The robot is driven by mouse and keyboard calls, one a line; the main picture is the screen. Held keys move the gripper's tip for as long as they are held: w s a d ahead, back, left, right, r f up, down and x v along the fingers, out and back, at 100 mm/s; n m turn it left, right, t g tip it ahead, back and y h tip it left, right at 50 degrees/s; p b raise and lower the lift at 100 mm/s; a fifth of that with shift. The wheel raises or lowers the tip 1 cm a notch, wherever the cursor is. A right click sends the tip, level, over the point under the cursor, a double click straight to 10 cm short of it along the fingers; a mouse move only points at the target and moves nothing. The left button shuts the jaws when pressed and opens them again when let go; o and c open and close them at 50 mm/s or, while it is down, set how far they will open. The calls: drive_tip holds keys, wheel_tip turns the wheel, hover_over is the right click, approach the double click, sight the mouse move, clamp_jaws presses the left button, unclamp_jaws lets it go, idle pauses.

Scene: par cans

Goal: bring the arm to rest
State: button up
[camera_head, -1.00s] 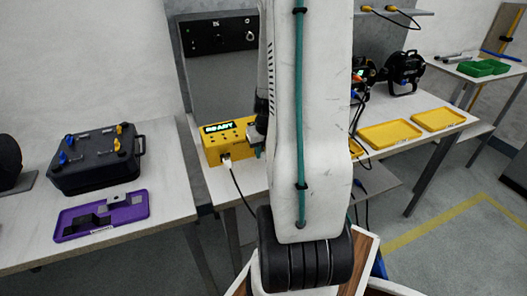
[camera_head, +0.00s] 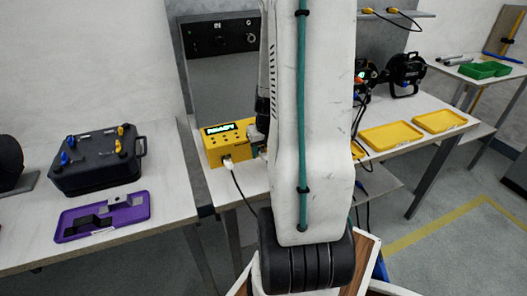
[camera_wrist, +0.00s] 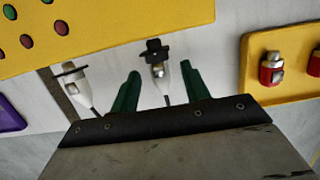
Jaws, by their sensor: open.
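My gripper (camera_wrist: 160,84) shows in the wrist view with its two green fingers apart. A white connector with a black top (camera_wrist: 158,62) lies in the picture between the fingers; I cannot tell whether either finger touches it. A second white plug (camera_wrist: 76,84) is to the left, outside the fingers. The yellow box (camera_wrist: 110,25) with coloured buttons is just beyond. In the head view the yellow box (camera_head: 226,151) has a lit display reading READY. My arm (camera_head: 315,120) stands up the middle, and my wrist is beside the box; the fingers are mostly hidden there.
A black case (camera_head: 97,163) and a purple tray (camera_head: 68,236) are on the left table. Yellow trays (camera_head: 390,136) and black lamps (camera_head: 405,75) are on the right table. A cable (camera_head: 240,190) hangs from the box's front. A yellow holder with red-and-white pieces (camera_wrist: 250,75) is at the wrist view's right.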

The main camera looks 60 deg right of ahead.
drive_tip(key=v, duration=0.7)
drive_tip(key=shift+r, duration=0.1)
